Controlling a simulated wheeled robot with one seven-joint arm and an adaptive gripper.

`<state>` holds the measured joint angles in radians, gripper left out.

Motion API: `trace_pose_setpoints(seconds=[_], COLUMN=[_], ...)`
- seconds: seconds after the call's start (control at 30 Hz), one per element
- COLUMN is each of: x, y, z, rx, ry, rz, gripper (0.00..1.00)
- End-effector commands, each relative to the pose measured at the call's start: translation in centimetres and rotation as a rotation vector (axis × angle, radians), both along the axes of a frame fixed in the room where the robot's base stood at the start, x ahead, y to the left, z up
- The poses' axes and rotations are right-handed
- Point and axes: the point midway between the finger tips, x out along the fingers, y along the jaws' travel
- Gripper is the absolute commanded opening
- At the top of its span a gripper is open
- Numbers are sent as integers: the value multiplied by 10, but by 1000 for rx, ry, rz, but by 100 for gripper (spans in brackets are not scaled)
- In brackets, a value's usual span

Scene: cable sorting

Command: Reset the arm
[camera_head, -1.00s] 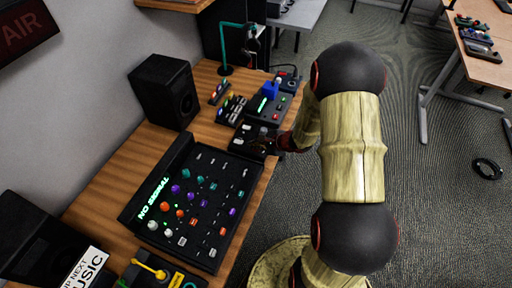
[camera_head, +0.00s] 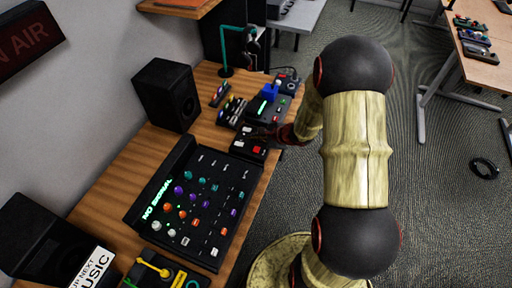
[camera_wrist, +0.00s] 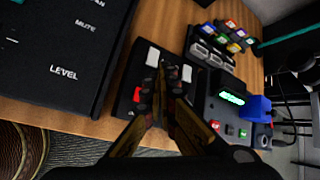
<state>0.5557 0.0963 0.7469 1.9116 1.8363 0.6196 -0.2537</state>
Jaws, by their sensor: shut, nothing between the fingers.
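My arm (camera_head: 357,150) reaches from the right over the front edge of the desk. My gripper (camera_wrist: 160,85) is shut and empty. In the wrist view its fingertips are over a small black box (camera_wrist: 125,100) with red and white buttons. I cannot tell whether they touch it. In the head view my gripper (camera_head: 268,133) is small and dark, by the far side of that box (camera_head: 249,147).
A mixer panel (camera_head: 200,200) with knobs fills the desk's near part. Behind the box are a device with a blue plug (camera_head: 271,91) and a row of small switches (camera_head: 231,110). Speakers (camera_head: 167,94) stand along the wall. The floor on the right is mostly clear.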

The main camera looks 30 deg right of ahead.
Motion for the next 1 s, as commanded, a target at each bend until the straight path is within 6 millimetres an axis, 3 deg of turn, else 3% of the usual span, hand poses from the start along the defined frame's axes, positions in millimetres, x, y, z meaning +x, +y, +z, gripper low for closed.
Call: trace_pose_setpoints(seconds=[0.53, 0.63, 0.73, 0.8, 1.0], x=[0, -5, -28, -47, -102], y=[0, 12, 36, 54, 101], z=[1, 0, -6, -1, 52], rx=[8, 23, 27, 13, -119], ry=[1, 9, 44, 62, 79], rz=[-6, 37, 152, 265, 655], gripper=[0, 0, 0, 0, 0])
